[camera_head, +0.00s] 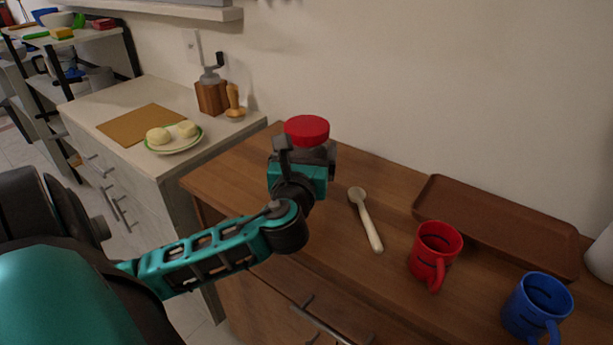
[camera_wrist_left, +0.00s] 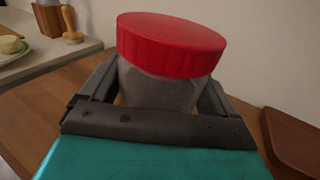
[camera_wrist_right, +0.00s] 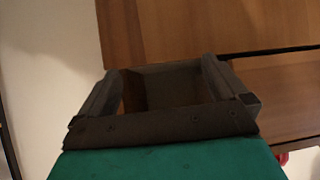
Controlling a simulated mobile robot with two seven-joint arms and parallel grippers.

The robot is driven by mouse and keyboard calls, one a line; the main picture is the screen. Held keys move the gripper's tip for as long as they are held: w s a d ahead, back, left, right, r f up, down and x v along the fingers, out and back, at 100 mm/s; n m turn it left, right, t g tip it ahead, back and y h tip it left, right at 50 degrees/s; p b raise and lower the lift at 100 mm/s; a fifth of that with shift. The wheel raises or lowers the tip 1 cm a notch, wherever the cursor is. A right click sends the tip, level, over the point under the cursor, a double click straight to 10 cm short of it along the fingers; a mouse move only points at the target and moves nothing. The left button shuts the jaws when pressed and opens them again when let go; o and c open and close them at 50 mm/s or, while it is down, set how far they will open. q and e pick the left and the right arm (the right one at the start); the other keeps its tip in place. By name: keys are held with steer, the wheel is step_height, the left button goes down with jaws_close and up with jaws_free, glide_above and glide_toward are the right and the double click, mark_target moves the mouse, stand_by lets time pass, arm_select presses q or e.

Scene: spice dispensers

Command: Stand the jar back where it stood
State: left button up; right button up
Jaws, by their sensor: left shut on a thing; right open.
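The jar (camera_head: 307,131) has a red lid and a grey, see-through-looking body. It is over the left part of the wooden counter, and it shows large in the left wrist view (camera_wrist_left: 165,48). My left gripper (camera_head: 301,153) is shut on the jar's body below the lid, with one finger on each side. The jar looks about upright, a little tilted in the left wrist view. Its base is hidden behind my gripper, so I cannot tell whether it touches the counter. My right gripper (camera_wrist_right: 163,80) is open and empty, facing brown wooden panels.
A wooden spoon (camera_head: 366,220), a red mug (camera_head: 435,253), a blue mug (camera_head: 538,305) and a long brown tray (camera_head: 500,215) are on the counter, right of the jar. A plate (camera_head: 174,145), a board (camera_head: 133,124) and a grinder (camera_head: 212,95) occupy the left counter.

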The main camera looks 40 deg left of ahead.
arm_select(q)
step_height(320, 180, down, 4)
steer(key=shift+f+b, duration=0.2)
steer(key=shift+b, duration=0.6)
arm_select(e)
steer(key=shift+w+a+f, duration=0.1)
steer(key=shift+w+a, duration=0.1)
steer(key=shift+a, duration=0.35)
arm_select(q)
steer(key=o, duration=1.2)
steer(key=shift+f, duration=0.2)
arm_select(e)
steer(key=shift+d, duration=0.1)
arm_select(q)
steer(key=shift+r, duration=0.1)
steer(key=shift+s+d, duration=0.15)
steer(key=v, duration=1.1)
steer(key=shift+s+d, duration=0.2)
steer(key=shift+s, duration=0.1)
